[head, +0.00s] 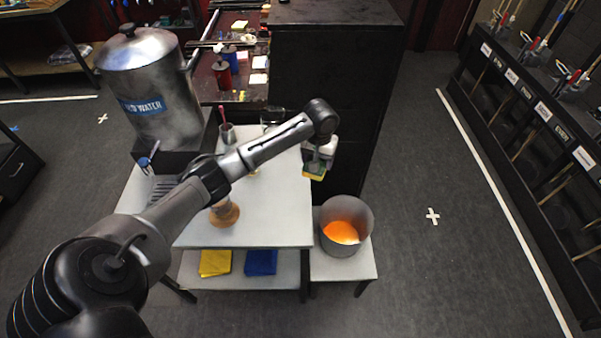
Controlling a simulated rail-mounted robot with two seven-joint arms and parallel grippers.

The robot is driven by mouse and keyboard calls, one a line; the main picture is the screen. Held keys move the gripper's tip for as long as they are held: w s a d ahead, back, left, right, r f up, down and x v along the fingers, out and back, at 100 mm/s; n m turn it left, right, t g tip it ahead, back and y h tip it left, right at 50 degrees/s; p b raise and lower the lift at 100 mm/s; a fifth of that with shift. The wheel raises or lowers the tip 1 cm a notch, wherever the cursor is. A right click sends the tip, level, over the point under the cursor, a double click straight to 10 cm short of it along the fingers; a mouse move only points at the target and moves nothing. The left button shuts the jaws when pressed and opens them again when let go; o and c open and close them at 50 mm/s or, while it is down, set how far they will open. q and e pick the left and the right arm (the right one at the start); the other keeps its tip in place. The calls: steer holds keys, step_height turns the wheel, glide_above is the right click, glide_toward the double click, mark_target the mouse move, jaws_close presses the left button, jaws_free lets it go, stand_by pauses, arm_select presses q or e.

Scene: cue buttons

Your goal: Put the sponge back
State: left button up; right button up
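My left arm reaches in from the lower left across the white table. Its gripper (318,164) is just past the table's right edge, in front of the dark cabinet. A small yellow and green sponge (314,173) is at its fingertips, and the gripper looks shut on it. The sponge is held in the air, above and behind the grey bucket. My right gripper is not in view.
The white table (280,200) holds a brown wooden object (224,214) and a cup (227,133). A metal water urn (143,80) stands left. A grey bucket (335,247), orange inside, sits on a low stand (361,268). Yellow (215,263) and blue (261,262) cloths lie below.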

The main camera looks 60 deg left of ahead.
arm_select(q)
steer(key=b, duration=0.2)
glide_above(293, 168)
step_height(293, 168, down, 7)
steer(key=shift+s+r, duration=0.1)
steer(key=shift+r, duration=0.05)
steer(key=shift+f+b, duration=0.65)
steer(key=shift+f, duration=1.35)
steer(key=shift+f, duration=0.1)
steer(key=o, duration=0.8)
